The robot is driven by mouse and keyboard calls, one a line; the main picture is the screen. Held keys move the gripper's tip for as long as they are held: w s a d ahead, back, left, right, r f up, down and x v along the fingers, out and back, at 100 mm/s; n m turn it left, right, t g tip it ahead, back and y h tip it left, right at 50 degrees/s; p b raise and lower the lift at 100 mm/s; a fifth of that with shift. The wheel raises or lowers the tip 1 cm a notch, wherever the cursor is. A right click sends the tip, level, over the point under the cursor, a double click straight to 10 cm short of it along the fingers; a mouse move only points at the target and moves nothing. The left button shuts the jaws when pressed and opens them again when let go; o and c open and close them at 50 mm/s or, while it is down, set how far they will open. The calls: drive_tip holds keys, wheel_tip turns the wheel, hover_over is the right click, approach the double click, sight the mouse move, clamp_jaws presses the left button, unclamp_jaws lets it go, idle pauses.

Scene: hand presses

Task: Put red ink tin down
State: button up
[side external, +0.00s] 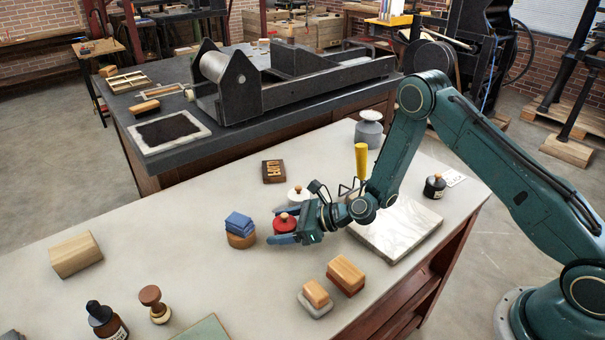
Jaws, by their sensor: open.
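The red ink tin (286,222) is a small round red tin with a knob on its lid. It stands upright on the pale work table (200,236), left of the marble slab. My gripper (286,226) is low over the table, reaching in from the right. Its blue fingers are open, one on the far side of the tin and one on the near side. I cannot tell whether either finger touches the tin. The near finger hides the tin's lower part.
A white tin (298,194) is close behind. Wooden blocks (345,274) lie in front, and a marble slab (398,229) is under my arm. The table's left middle is mostly clear.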

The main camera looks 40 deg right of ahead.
drive_tip(key=v, duration=1.1)
drive_tip(key=shift+a, duration=0.1)
idle(0.4)
drive_tip(key=shift+r+n, duration=0.3)
drive_tip(key=s+a+r+n+g+h, duration=0.15)
drive_tip(key=s+r+n, duration=0.25)
drive_tip(key=r+n, duration=0.4)
drive_tip(key=s+r+n+g+h, duration=0.1)
drive_tip(key=s+r+n+g, duration=0.25)
drive_tip(key=r+n, duration=0.45)
drive_tip(key=s+d+r+n+h, duration=0.2)
drive_tip(key=s+d+r+n, duration=0.1)
drive_tip(key=s, duration=0.4)
drive_tip(key=s+d+r+n+h, duration=0.2)
drive_tip(key=s+d+r+n, duration=0.1)
drive_tip(key=s, duration=0.4)
drive_tip(key=s+d+r+n+h, duration=0.2)
drive_tip(key=s+d+r+n, duration=0.1)
drive_tip(key=s, duration=0.4)
drive_tip(key=shift+d+r+n+t, duration=0.15)
drive_tip(key=shift+r+n+t, duration=0.25)
drive_tip(key=shift+n, duration=0.6)
drive_tip(key=shift+o, duration=0.4)
drive_tip(key=shift+s+r+h, duration=0.1)
drive_tip(key=shift+h, duration=0.15)
